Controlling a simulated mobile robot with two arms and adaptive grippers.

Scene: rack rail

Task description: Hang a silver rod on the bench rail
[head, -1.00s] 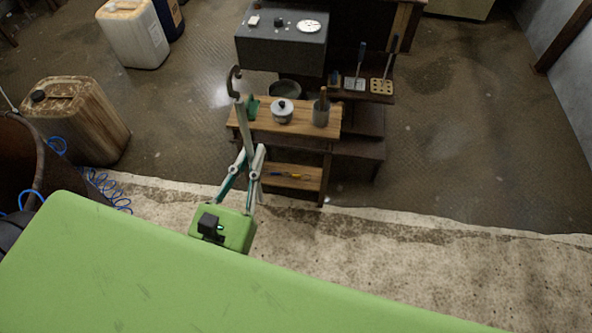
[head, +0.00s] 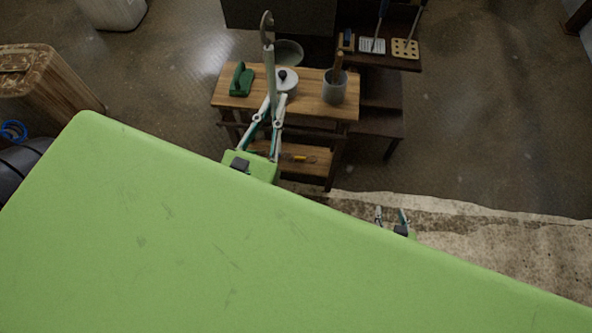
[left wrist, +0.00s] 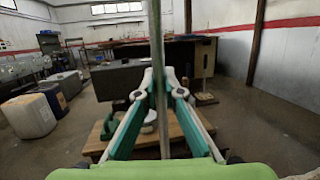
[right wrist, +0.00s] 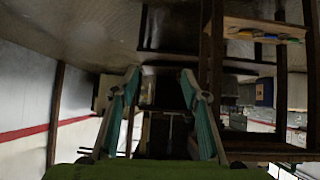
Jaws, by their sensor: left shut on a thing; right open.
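A silver rod (head: 270,62) with a hooked top end stands roughly upright in my left gripper (head: 274,103). The gripper is shut on its lower part, and the rod also shows in the left wrist view (left wrist: 157,45). In the head view the rod overlaps the wooden bench (head: 310,103), in front of its top; I cannot tell the gap. A dark bar runs below the bench's front edge, partly hidden by the gripper; I cannot tell whether it is the rail. My right gripper (head: 391,217) is open and empty, lower and to the right of the bench.
A lower shelf (head: 305,159) carries small tools. A darker stand with tool holders (head: 372,46) is behind right.

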